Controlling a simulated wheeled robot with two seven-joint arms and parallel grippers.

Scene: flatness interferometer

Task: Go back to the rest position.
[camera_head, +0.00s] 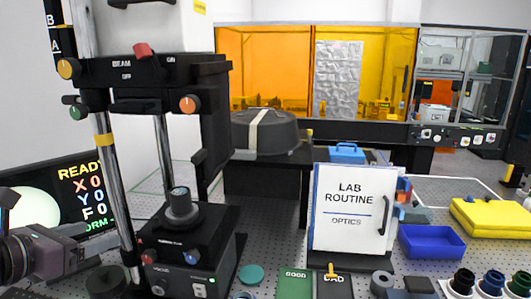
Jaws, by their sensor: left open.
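My left gripper (90,252) is at the lower left, its grey body coming in from the left edge. It is open and I see nothing between its fingers. It appears in front of the dark readout screen and left of the interferometer (190,240), a black instrument with a lit base panel and a small round part on its stage. I cannot tell how far apart the fingers and the instrument are. My right gripper is not in view.
A metal post (116,190) stands near my left gripper. A dark round puck (105,281) lies below it. A "LAB ROUTINE" binder (350,208), green "GOOD" pad (295,285), blue tray (431,241) and yellow case (492,216) stand to the right. Perforated bench shows between them.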

